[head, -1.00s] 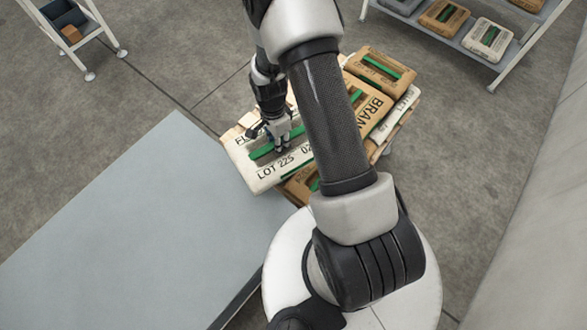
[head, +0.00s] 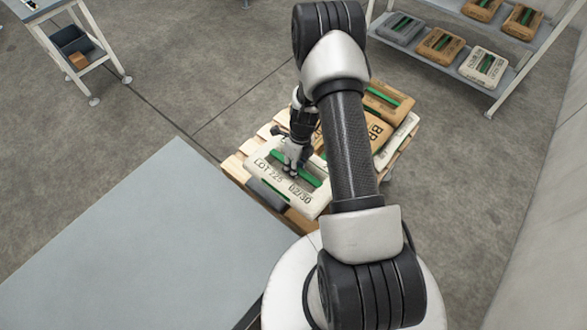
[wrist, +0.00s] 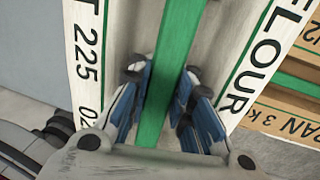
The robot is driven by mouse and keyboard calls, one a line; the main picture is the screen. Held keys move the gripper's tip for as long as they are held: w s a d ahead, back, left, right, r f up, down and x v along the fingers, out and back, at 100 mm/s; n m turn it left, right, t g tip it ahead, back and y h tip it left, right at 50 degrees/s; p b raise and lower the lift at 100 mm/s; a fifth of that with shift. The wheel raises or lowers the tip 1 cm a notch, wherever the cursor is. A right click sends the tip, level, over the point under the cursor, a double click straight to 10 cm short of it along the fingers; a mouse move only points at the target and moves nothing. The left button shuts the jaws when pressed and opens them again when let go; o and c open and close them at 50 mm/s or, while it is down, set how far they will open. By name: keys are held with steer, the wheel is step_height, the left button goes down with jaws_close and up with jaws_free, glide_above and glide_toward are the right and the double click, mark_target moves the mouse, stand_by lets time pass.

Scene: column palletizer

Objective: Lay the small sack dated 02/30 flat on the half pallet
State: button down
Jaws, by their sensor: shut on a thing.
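The white sack (head: 305,200) bears "LOT 225" and what reads as "02/30" beside a green strip. In the wrist view the sack (wrist: 95,75) also shows "FLOUR". My gripper (head: 290,170) is shut on the green strip; in the wrist view its blue-padded fingers (wrist: 163,75) stand on either side of it. The sack is over the front left part of the wooden half pallet (head: 235,170), looks roughly flat and partly covers a grey sack (head: 265,196). I cannot tell whether it touches what is below. My arm hides part of the pallet.
On the pallet are a brown sack (head: 388,103) at the back and a white sack (head: 397,145) at the right. A brown bran sack (wrist: 285,110) lies beside the held sack. A grey flat surface (head: 150,240) is left. A shelf (head: 440,60) with several sacks stands back right.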

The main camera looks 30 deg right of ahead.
step_height(320, 180, down, 15)
steer(key=b, duration=0.4)
steer(key=shift+w+r, duration=0.15)
steer(key=shift+r, duration=0.05)
steer(key=shift+f+b, duration=0.65)
steer(key=c, duration=1.4)
jaws_free()
